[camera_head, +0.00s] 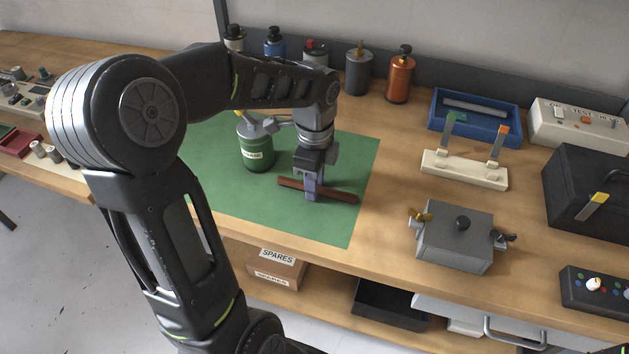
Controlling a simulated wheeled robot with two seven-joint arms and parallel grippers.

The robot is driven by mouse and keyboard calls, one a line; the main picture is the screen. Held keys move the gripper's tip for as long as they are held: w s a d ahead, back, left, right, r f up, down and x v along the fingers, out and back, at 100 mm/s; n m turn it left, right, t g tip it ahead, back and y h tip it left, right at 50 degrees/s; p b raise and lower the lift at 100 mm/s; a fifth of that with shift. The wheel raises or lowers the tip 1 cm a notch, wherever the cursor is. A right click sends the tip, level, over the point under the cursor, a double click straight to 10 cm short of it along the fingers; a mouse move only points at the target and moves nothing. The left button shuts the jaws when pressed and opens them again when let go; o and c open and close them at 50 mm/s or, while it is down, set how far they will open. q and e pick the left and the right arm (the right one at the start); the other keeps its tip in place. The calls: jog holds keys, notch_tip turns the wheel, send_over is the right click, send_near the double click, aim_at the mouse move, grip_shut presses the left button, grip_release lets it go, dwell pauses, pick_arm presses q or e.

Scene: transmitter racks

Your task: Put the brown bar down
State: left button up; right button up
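The brown bar (338,196) is a long, thin bar low over the right part of the green mat (345,225). My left gripper (314,193) points down at the bar's middle, with its fingers around it. It looks shut on the bar, and the bar's two ends stick out on either side. I cannot tell whether the bar touches the mat or hangs just above it. My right gripper is not in view.
A green labelled canister (257,152) stands on the mat left of the gripper. A grey box with terminals (455,238) and a cream switch base (463,170) stand to the right. Several bottles, including an orange one (400,80), line the back. The mat's front right is clear.

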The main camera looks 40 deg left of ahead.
pick_arm(q)
jog(key=shift+o, duration=1)
jog(key=shift+r, duration=0.15)
notch_tip(320, 180, up, 12)
dwell(0.3)
